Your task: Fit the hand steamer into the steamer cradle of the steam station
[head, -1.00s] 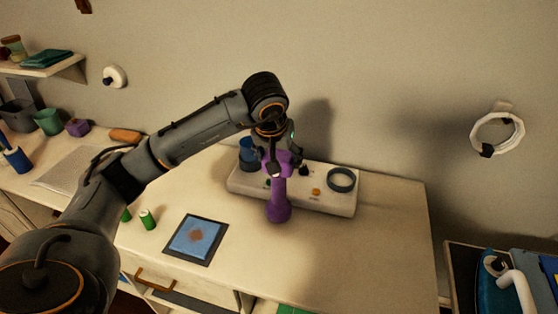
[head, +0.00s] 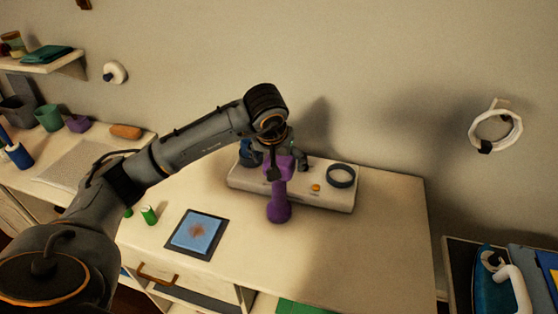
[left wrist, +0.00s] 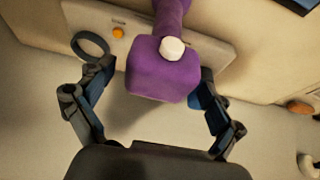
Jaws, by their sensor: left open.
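The purple hand steamer (head: 279,205) is at the front left part of the white steam station (head: 325,197), its rounded end lying over the station's front edge. In the left wrist view its blocky purple head (left wrist: 160,80) has a pale round knob. My left gripper (head: 275,160) is above the steamer's head. Its fingers are open, one on each side of the head, with a visible gap at the left finger. The steamer cradle cannot be made out; the gripper and steamer hide that part of the station. My right gripper is not in view.
A dark ring (head: 341,176) and an orange button (head: 316,188) are on the station's right part. A blue mat (head: 198,233) and a green cylinder (head: 149,215) lie to the front left. The countertop (head: 385,235) to the right is clear.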

